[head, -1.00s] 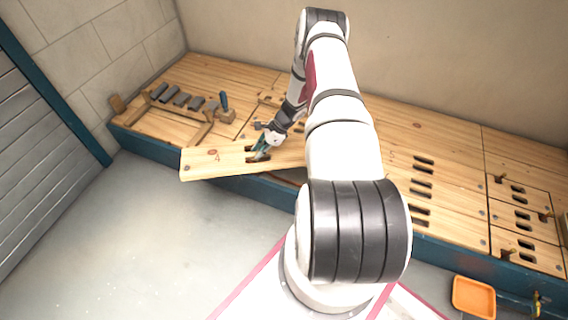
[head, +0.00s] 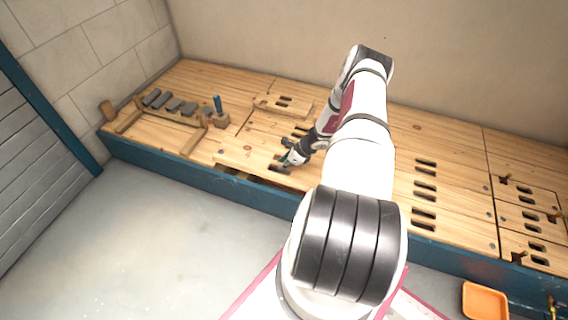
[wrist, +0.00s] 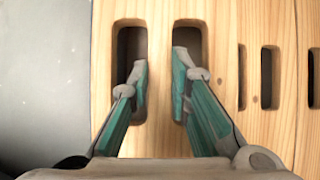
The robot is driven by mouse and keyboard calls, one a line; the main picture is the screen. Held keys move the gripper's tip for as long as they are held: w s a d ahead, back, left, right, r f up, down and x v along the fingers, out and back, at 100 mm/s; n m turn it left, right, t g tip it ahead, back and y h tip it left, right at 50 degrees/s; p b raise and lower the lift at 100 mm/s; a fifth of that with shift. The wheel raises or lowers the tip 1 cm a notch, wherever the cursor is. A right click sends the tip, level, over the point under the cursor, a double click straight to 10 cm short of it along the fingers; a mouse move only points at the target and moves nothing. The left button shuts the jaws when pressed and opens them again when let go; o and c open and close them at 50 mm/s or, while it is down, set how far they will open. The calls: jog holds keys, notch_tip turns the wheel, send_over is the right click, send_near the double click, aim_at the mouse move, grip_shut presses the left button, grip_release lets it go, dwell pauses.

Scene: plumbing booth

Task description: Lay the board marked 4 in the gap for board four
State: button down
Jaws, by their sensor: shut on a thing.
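The board marked 4 (head: 240,153) is a pale wooden plank with two slots, held level along the bench's front edge. It also shows in the wrist view (wrist: 215,80). My gripper (head: 285,162) has one finger in each slot and is shut on the wood bar between them; both fingers show in the wrist view (wrist: 160,85). The gap for board four (head: 232,172) shows as a dark strip along the board's front edge. The board covers the rest of the gap. I cannot tell how high the board is above it.
A small slotted wooden piece (head: 272,103) lies behind my gripper. Slotted boards continue to the right. An orange tray (head: 485,301) is at lower right.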

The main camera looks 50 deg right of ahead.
jog(key=shift+f+b, duration=1.1)
jog(key=shift+f, duration=0.7)
jog(key=shift+f+b, duration=1.75)
jog(key=shift+b, duration=0.25)
jog(key=c, duration=1.4)
grip_release()
jog(key=v, duration=1.2)
jog(key=shift+w+r, duration=0.1)
